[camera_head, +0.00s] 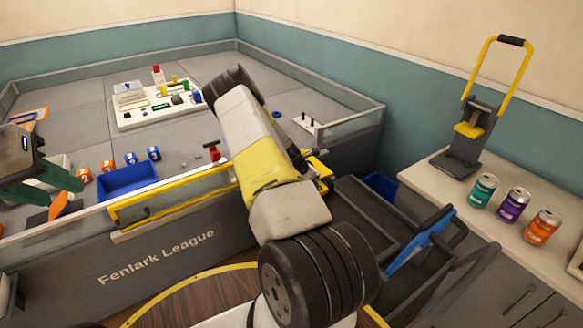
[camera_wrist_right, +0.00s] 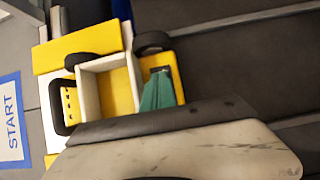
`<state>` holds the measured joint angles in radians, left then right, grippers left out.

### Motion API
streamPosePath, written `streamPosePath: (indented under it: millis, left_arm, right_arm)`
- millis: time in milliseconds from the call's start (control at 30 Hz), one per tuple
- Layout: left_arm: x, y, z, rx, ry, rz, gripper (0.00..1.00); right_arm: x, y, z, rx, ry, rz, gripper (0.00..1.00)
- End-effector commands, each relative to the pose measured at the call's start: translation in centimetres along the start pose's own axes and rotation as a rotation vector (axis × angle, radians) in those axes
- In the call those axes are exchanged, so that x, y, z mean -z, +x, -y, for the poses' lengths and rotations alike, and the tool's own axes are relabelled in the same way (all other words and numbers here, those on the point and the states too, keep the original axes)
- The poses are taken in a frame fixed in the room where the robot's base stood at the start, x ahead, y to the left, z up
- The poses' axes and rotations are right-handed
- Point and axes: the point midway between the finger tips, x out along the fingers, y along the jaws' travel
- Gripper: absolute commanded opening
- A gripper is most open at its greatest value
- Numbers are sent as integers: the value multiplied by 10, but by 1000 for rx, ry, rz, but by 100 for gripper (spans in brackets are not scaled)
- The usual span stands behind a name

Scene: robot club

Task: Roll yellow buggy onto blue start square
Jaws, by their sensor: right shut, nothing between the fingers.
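The yellow buggy (camera_wrist_right: 122,90) fills the upper left of the right wrist view, with a white open box on top and dark wheels. In the head view only part of the buggy (camera_head: 319,172) shows behind my right arm. The blue start square (camera_wrist_right: 12,118), marked START, lies left of the buggy, partly cut off; a gap of grey floor shows between them. My right gripper (camera_wrist_right: 158,92) is shut and empty, its green fingers at the buggy's right side; contact is unclear. The head view hides it behind my arm. My left gripper (camera_head: 48,186) is open at the far left.
A low-walled grey arena holds a white parts board (camera_head: 150,108), a blue tray (camera_head: 127,181) and small numbered orange and blue cubes. A yellow-framed gate (camera_head: 175,196) lines its front wall. A dark cart (camera_head: 385,222) stands right, beside a counter with three cans (camera_head: 513,205).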

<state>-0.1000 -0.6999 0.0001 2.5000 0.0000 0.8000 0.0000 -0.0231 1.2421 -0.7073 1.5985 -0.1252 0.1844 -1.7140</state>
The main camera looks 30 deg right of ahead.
Motion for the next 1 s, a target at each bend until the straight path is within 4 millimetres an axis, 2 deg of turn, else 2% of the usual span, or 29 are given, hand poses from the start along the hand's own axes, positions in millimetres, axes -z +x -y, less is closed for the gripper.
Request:
streamPosePath:
  millis: [367, 1000]
  left_arm:
    - [0, 0, 0, 0, 0, 0, 38]
    - [0, 0, 0, 0, 0, 0, 38]
  right_arm:
    - [7, 7, 6, 15, -4, -8, 0]
    - [8, 9, -36, 17, -1, -12, 0]
